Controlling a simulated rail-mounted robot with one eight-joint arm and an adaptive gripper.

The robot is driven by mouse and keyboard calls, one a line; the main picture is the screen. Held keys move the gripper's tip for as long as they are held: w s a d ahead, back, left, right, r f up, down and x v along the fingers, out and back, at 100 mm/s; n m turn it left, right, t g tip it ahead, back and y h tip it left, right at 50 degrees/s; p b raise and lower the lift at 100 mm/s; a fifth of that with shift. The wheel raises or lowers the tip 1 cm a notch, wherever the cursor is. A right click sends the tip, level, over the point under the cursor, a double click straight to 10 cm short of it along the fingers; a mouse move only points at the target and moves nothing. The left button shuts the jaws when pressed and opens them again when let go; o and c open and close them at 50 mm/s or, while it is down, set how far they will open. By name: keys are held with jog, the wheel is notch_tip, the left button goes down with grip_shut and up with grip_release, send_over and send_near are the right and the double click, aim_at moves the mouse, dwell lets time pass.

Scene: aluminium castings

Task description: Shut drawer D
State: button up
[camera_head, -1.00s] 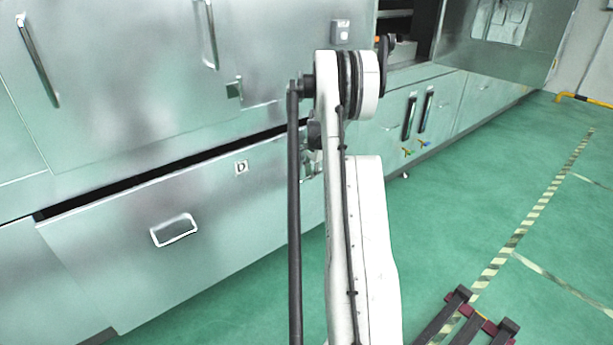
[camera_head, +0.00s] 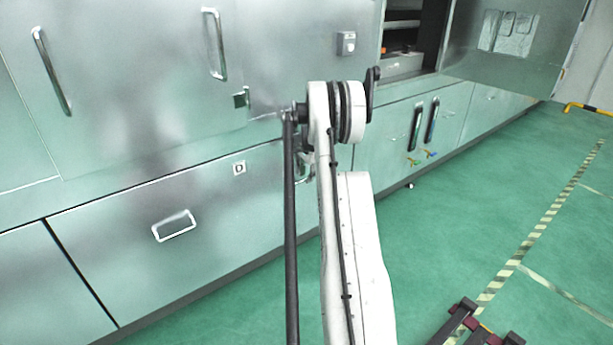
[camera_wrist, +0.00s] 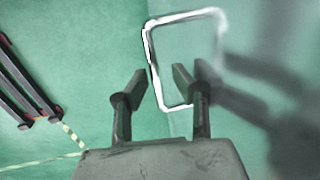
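Drawer D (camera_head: 110,255) is a wide, pale metal drawer low in the cabinet, marked by a small D label (camera_head: 239,168). Its front sits flush with the cabinet, with only a thin seam along its top edge. A white loop handle (camera_head: 174,226) is on its left part. Another handle (camera_head: 304,168) shows partly behind my arm. My gripper (camera_wrist: 158,85) is hidden by my arm in the head view. In the wrist view its two fingers are apart and empty, close to a white loop handle (camera_wrist: 151,55). Whether they touch it cannot be told.
Upper cabinet doors with a long handle (camera_head: 52,70) stand above the drawer. An open compartment (camera_head: 404,60) is at the back right. Two dark upright handles (camera_head: 424,122) are on the front to the right.

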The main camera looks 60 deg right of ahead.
notch_tip(320, 180, up, 12)
jog(key=s, duration=0.2)
jog(key=shift+a, duration=0.35)
jog(key=shift+s+f, duration=0.1)
dwell(0.5)
